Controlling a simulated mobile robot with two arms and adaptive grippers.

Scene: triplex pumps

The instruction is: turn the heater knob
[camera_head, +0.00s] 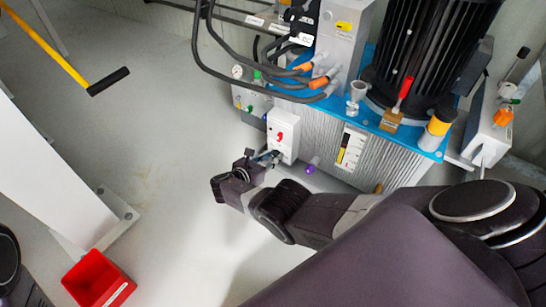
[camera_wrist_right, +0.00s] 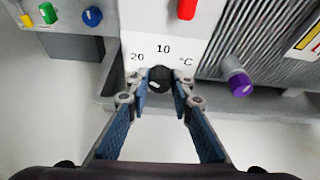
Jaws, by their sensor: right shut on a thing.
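The heater knob (camera_wrist_right: 160,76) is small and black, on the lower front of a white box with a scale marked 10, 20 and °C. This white box (camera_head: 284,124) is mounted on the front of the ribbed tank and carries a red switch (camera_head: 280,136), which also shows at the top of the right wrist view (camera_wrist_right: 187,8). My right gripper (camera_head: 268,157) is at the box's lower front. In the right wrist view its fingertips (camera_wrist_right: 160,92) are on either side of the knob and shut on it; they partly hide it. My left gripper is not in view.
A purple knob (camera_wrist_right: 240,84) sticks out to the right of the box. Blue (camera_wrist_right: 92,16) and green (camera_wrist_right: 48,13) knobs are on the left. Hoses (camera_head: 245,85) hang above. A red bin (camera_head: 98,280) stands on the floor. The floor left of the gripper is clear.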

